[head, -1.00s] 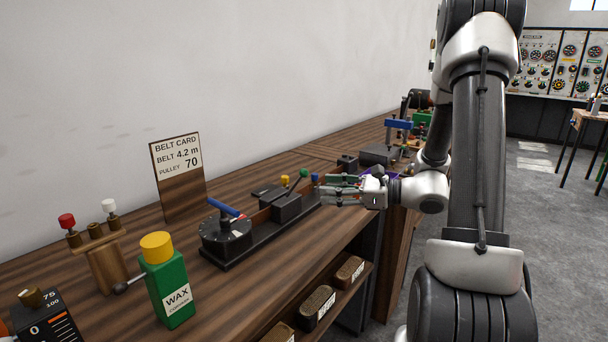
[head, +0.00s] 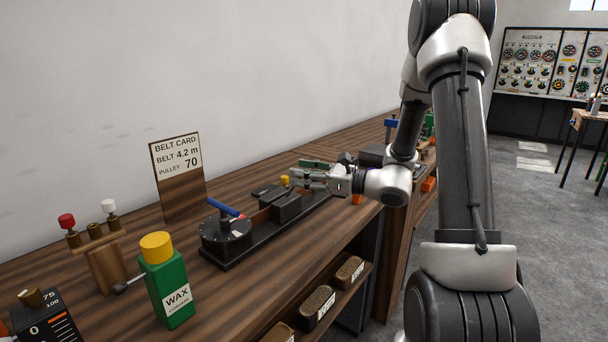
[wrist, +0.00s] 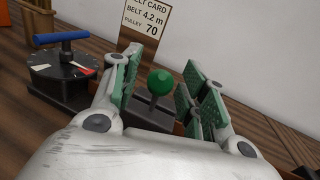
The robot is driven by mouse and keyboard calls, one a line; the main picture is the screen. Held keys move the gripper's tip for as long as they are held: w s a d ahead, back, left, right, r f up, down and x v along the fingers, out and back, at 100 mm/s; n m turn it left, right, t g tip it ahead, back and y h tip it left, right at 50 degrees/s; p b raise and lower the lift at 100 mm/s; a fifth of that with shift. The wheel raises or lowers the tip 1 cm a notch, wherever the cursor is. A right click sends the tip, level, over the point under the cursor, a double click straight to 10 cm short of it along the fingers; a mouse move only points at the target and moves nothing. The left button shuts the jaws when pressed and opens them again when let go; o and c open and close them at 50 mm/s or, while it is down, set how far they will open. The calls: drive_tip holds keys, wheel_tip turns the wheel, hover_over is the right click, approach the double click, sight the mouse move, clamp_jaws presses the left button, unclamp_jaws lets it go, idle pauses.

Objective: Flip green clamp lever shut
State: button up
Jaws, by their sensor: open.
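The green clamp lever shows in the wrist view as a round green knob (wrist: 160,82) on a short dark stem, rising from a dark block (wrist: 152,112). My gripper (wrist: 158,85) is open, with its green-padded fingers on either side of the knob; I cannot tell whether either finger touches it. In the head view my gripper (head: 300,177) is over the right part of the black belt fixture (head: 262,228), and it hides the knob there. The dark clamp block (head: 287,208) shows just left of the fingers.
A dial with a blue handle (head: 226,209) stands at the fixture's left end. A yellow knob (head: 285,181) is close behind the fingers. A belt card (head: 178,178), a green wax bottle (head: 167,285) and a wooden post stand (head: 103,262) are farther left. Bare bench lies in front of the card.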

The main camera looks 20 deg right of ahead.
clamp_jaws()
drive_tip(key=shift+s+d+f, duration=0.5)
drive_tip(key=shift+s+f, duration=0.3)
unclamp_jaws()
drive_tip(key=v, duration=1.2)
